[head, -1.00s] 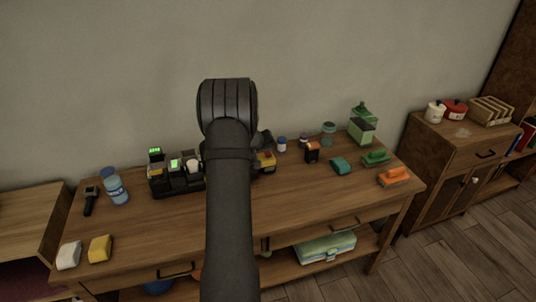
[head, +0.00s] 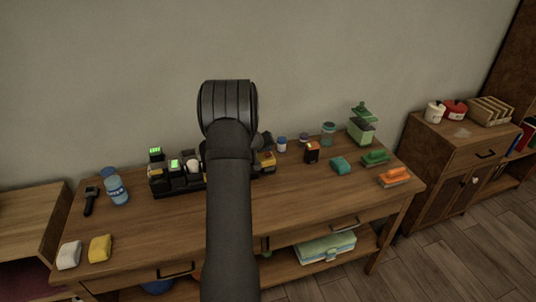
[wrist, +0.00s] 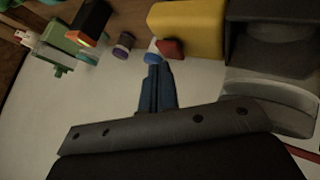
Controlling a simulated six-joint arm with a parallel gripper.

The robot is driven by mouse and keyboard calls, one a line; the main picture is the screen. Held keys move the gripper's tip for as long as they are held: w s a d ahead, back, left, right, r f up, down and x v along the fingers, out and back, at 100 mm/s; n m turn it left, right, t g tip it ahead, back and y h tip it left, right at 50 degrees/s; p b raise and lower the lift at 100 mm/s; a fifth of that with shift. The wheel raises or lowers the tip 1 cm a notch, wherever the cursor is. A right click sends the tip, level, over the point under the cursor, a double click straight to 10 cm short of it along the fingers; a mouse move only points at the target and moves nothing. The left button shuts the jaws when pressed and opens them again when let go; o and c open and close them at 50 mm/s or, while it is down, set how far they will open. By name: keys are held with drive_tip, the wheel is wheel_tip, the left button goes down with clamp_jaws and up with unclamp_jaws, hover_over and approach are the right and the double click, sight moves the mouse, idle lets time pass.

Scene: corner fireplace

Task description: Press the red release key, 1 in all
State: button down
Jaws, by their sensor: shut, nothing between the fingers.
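The red release key (wrist: 170,47) shows in the wrist view against the side of a yellow block (wrist: 190,25). In the head view the yellow block (head: 267,164) with a red top part stands just right of my arm, partly hidden by it. My gripper (wrist: 154,68) is shut and empty, its blue fingers narrow and together. In the wrist view its tips appear just below and left of the red key. I cannot tell whether they touch it. In the head view my arm hides the gripper.
Black chargers with green displays (head: 174,166) stand left of my arm. A bottle with a blue cap (head: 282,144), a purple-lidded jar (head: 303,138) and an orange-black box (head: 312,154) stand to the right.

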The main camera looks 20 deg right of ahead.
sight(266, 155)
drive_tip(key=shift+s+a+f, duration=0.1)
drive_tip(key=shift+s+f, duration=0.05)
drive_tip(key=shift+f, duration=0.4)
drive_tip(key=shift+s+a+f, duration=0.1)
drive_tip(key=shift+f, duration=0.45)
idle(0.5)
drive_tip(key=shift+r, duration=0.1)
drive_tip(key=shift+a+r, duration=0.15)
drive_tip(key=shift+r, duration=0.2)
drive_tip(key=shift+w+d+r, duration=0.1)
drive_tip(key=shift+r, duration=1.3)
drive_tip(key=shift+w+d+r, duration=0.1)
drive_tip(key=shift+r, duration=1.3)
